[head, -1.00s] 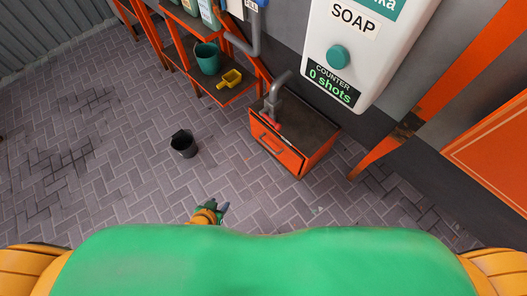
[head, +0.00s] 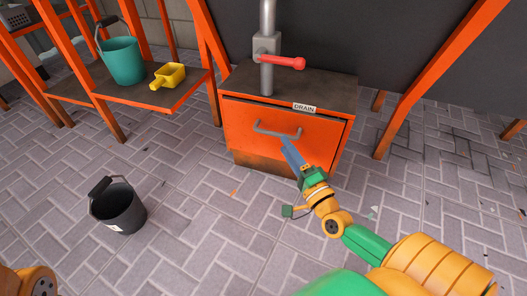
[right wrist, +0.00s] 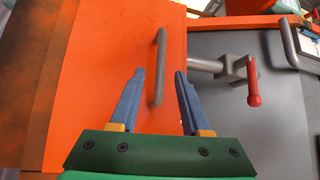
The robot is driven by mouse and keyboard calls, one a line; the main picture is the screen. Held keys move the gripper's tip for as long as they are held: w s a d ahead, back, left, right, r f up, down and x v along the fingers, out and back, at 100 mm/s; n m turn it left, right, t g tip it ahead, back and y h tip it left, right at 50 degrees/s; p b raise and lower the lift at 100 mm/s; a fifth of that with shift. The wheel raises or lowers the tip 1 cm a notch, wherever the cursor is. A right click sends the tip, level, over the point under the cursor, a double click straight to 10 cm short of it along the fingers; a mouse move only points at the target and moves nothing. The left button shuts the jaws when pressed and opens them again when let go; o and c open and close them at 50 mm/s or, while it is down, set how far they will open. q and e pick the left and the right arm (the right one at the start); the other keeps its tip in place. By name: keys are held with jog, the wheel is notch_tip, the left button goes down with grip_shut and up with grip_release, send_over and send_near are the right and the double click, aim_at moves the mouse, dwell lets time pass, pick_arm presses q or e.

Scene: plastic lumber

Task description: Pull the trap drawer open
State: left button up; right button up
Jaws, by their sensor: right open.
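The trap drawer (head: 270,125) is an orange front under a dark worktop, with a small DRAIN label at its top edge. It looks closed. A grey bar handle (head: 278,132) runs across it and also shows in the right wrist view (right wrist: 160,50). My right gripper (head: 286,142) is at the handle's right part in the head view. In the right wrist view its two blue fingers (right wrist: 159,74) are spread, and the handle appears between them; contact cannot be told. My left gripper is not in view.
A grey pipe with a red lever (head: 290,62) rises from the worktop. A black bucket (head: 120,210) stands on the brick floor at the left. An orange shelf (head: 190,93) holds a teal bucket (head: 124,62) and a yellow scoop (head: 169,76).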

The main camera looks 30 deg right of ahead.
aim_at(278, 135)
jog(key=w, duration=0.3)
jog(key=w+r+b, duration=0.1)
jog(key=w, duration=0.1)
jog(key=shift+w+d, duration=0.3)
grip_shut()
jog(key=shift+a, duration=0.1)
dwell(0.9)
